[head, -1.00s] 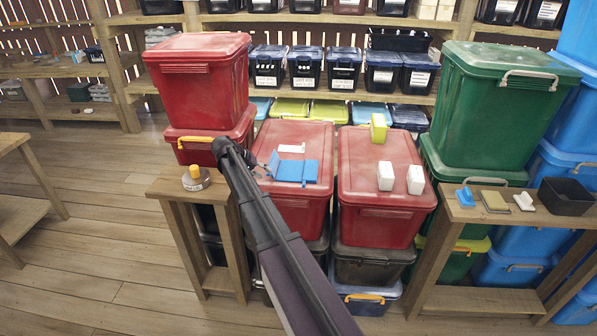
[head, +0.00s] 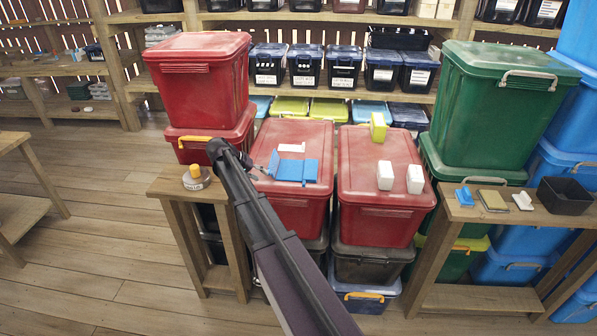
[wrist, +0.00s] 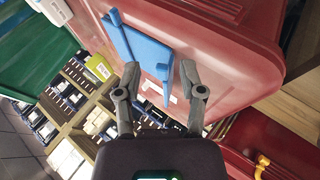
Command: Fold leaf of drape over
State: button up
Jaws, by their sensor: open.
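The blue drape (head: 290,171) lies on the lid of the left of two red bins at mid-picture. Its left and right edge leaves stand up from the flat middle. The drape also shows in the wrist view (wrist: 140,48), with one raised leaf (wrist: 167,85) appearing between or just beyond my fingertips. My gripper (wrist: 160,82) is open, its two fingers apart. In the head view my gripper (head: 259,171) is small and partly hidden by my arm, close to the drape's left side. I cannot tell whether a finger touches the leaf.
A white piece (head: 291,148) lies behind the drape. Two white blocks (head: 385,176) and a yellow-green block (head: 378,127) stand on the right red bin. A tall red bin (head: 198,85) rises at left. A wooden stand (head: 165,184) holds a round grey-and-yellow object.

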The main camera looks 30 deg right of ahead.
notch_tip(320, 180, up, 4)
jog(key=p, duration=0.3)
jog(key=shift+p, duration=0.4)
jog(key=shift+d+f, duration=0.1)
jog(key=shift+f, duration=0.05)
jog(key=shift+c, duration=0.2)
jog(key=m+t+y+p, duration=0.1)
jog(key=m+t+y, duration=0.2)
jog(key=t+y, duration=0.65)
send_near(270, 172)
jog(key=shift+w+d+g+y, duration=0.85)
jog(key=shift+w+g+y, duration=0.1)
jog(key=shift+w, duration=0.1)
jog(key=shift+f, duration=0.1)
jog(key=b+x, duration=0.4)
jog(key=x, duration=0.1)
jog(key=shift+b+x, duration=1.05)
jog(key=shift+x, duration=0.35)
